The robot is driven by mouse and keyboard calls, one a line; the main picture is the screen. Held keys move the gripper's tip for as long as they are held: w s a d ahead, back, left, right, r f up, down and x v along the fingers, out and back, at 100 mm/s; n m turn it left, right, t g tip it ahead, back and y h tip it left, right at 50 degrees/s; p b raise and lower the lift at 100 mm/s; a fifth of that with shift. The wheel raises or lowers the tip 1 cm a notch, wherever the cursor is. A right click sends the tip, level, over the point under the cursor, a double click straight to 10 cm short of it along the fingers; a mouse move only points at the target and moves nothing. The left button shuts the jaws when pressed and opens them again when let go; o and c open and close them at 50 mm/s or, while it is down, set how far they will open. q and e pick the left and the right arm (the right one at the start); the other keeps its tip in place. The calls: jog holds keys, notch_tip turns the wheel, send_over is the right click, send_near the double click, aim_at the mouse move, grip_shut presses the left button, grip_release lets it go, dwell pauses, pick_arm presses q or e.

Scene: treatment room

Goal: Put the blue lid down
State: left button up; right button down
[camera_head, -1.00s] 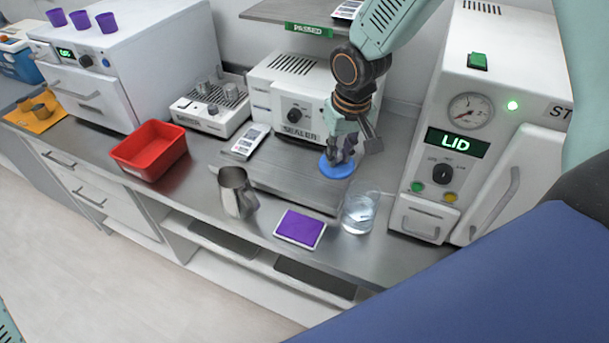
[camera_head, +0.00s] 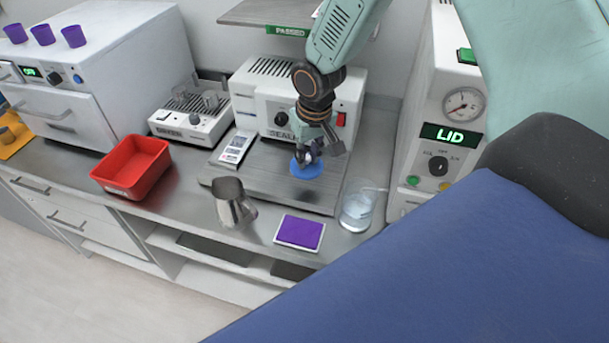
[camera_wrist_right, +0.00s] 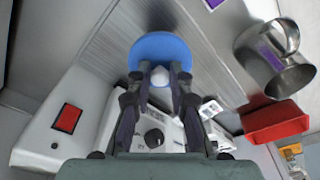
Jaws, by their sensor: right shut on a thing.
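The blue lid (camera_head: 306,171) is a round disc with a pale knob, above the steel plate (camera_head: 270,195) in front of the sealer (camera_head: 255,95). My right gripper (camera_head: 309,153) comes down from above and is shut on the lid's knob. The right wrist view shows the blue lid (camera_wrist_right: 158,46) between and beyond the fingertips of my right gripper (camera_wrist_right: 160,80). I cannot tell whether the lid touches the plate. My left gripper is not in view.
A metal jug (camera_head: 232,205), a purple pad (camera_head: 299,232) and a glass beaker (camera_head: 356,214) stand along the counter's front. A red bin (camera_head: 130,168) is at left. A device reading LID (camera_head: 448,135) stands at right. A shelf (camera_head: 265,14) overhangs the sealer.

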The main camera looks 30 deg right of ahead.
aim_at(311, 163)
jog(key=f, duration=0.6)
jog(key=shift+w+d, duration=0.2)
jog(key=shift+d, duration=0.2)
jog(key=shift+a+f, duration=0.1)
jog(key=shift+f, duration=0.15)
jog(key=shift+s+a, duration=0.15)
jog(key=shift+a, duration=0.05)
jog(key=shift+w+d+f, duration=0.15)
jog(key=shift+w+f, duration=0.05)
jog(key=shift+f, duration=0.1)
jog(key=c, duration=1.4)
grip_release()
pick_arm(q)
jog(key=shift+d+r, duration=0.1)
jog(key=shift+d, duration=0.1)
pick_arm(e)
jog(key=shift+o, duration=0.9)
jog(key=shift+s+r, duration=0.15)
